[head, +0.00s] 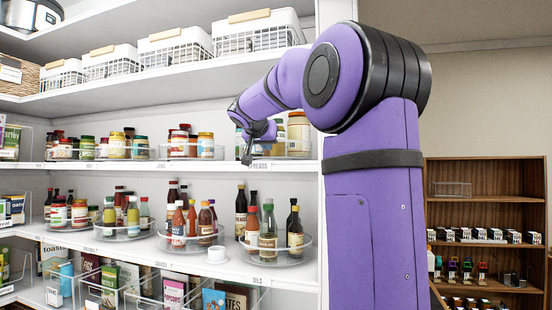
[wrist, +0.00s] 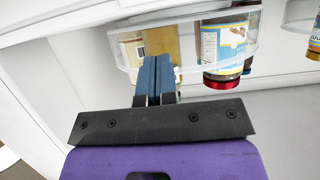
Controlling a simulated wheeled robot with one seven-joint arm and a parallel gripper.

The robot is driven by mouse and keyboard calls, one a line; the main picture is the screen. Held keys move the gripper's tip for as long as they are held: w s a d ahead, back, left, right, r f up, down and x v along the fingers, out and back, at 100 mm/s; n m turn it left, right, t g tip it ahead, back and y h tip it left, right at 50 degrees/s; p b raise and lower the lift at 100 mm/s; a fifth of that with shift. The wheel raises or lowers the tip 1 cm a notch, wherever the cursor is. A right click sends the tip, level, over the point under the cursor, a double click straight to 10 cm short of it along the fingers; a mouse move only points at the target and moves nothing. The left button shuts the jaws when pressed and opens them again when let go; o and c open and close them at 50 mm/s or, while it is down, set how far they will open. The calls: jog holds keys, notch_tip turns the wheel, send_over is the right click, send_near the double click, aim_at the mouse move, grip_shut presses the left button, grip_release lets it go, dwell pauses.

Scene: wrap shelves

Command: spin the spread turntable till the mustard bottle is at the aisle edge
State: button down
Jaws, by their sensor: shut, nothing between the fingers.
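The spread turntable (head: 292,157) is a clear round tray at the right end of the upper shelf, above a SPREADS label. Pale-lidded jars (head: 298,133) stand on it, partly hidden by my arm. In the wrist view its clear rim (wrist: 186,20) curves across the top. A yellowish container (wrist: 131,47) shows behind my fingers, and a blue-labelled jar with a red lid (wrist: 222,48) stands to the right. I cannot tell which item is the mustard bottle. My gripper (head: 247,159) is shut and empty at the turntable's left front; its blue fingertips (wrist: 157,62) overlap the rim in the wrist view. Contact is unclear.
Another turntable of jars (head: 190,147) stands left on the same shelf. White baskets (head: 258,35) line the shelf above. Turntables of bottles (head: 267,230) stand below. The shelf's upright side panel (head: 334,14) is close to my arm.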

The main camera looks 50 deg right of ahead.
aim_at(257, 149)
jog(key=shift+w+d, duration=0.6)
jog(key=shift+d, duration=0.3)
jog(key=shift+w+a, duration=0.75)
jog(key=shift+w, duration=0.35)
jog(key=shift+w+a, duration=0.25)
jog(key=shift+w, duration=1)
jog(key=shift+a, duration=0.15)
jog(key=shift+s+a, duration=0.2)
jog(key=shift+a, duration=0.6)
jog(key=shift+s+a, duration=0.15)
jog(key=shift+a, duration=0.6)
